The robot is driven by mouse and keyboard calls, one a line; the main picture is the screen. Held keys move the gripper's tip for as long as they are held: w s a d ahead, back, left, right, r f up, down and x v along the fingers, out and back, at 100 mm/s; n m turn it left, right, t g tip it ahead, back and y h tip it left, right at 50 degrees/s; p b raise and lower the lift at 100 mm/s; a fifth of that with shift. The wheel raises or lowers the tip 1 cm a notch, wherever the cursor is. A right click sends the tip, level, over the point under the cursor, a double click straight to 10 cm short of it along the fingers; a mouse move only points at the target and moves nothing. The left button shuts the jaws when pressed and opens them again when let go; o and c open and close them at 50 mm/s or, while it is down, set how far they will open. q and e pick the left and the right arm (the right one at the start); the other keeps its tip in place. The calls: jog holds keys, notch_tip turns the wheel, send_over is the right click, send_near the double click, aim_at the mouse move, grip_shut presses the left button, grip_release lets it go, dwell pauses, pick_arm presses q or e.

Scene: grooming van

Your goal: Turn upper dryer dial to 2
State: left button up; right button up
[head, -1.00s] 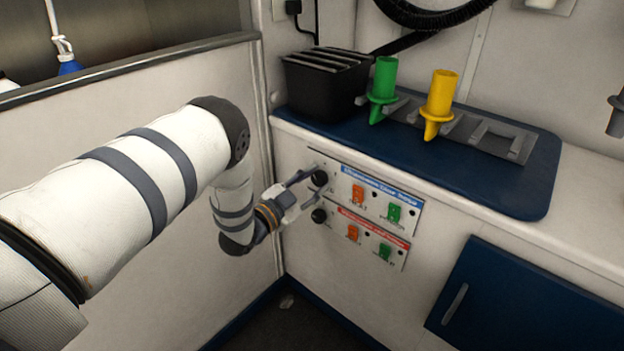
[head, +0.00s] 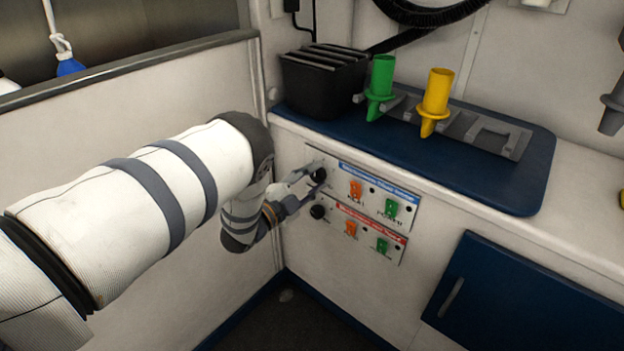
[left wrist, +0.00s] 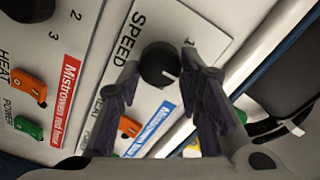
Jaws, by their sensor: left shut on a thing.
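The upper dryer dial (head: 318,174) is a round black knob on the white panel with the blue label strip. My left gripper (head: 306,180) is shut on this dial, coming from the left. In the left wrist view the dark fingers of the left gripper (left wrist: 165,82) stand on either side of the black dial (left wrist: 158,62). A short white pointer mark shows on the knob's face. The word SPEED and a "1" are readable by it; the fingers hide part of the scale. My right gripper is not in view.
Just below is a lower black dial (head: 318,212) on the red-labelled panel (head: 370,222). Orange switches (head: 355,189) and green switches (head: 391,208) sit right of the dials. The blue counter mat (head: 500,190) above carries a green nozzle (head: 381,85) and a yellow nozzle (head: 437,98).

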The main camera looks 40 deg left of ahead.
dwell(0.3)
pick_arm(q)
jog(key=o, duration=1.1)
jog(key=s, duration=0.8)
jog(key=s+a, duration=0.1)
jog(key=s, duration=0.3)
